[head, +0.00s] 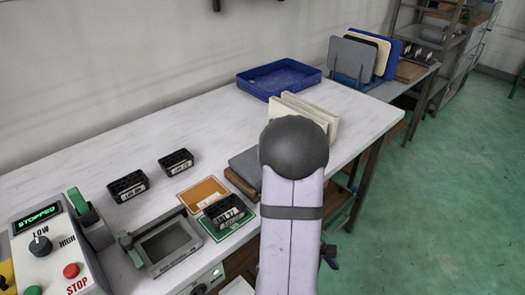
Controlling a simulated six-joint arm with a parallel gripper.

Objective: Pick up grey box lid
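A flat grey panel (244,164) lies on a brown board near the table's front edge, partly hidden behind my arm. Another grey panel (349,58) stands upright in a blue rack at the back right. I cannot tell which of them is the grey box lid. My arm rises in the foreground, and its round dark joint covers part of the table edge. My gripper is not seen; a small dark part shows at the arm's lower right, but I cannot tell what it is.
Cream panels (305,112) stand upright behind my arm, near an empty blue tray (279,79). Several small black labelled bins (128,186) stand left of centre. A control box (52,249) reading STOPPED is at the lower left. The white table's (130,142) back left is clear.

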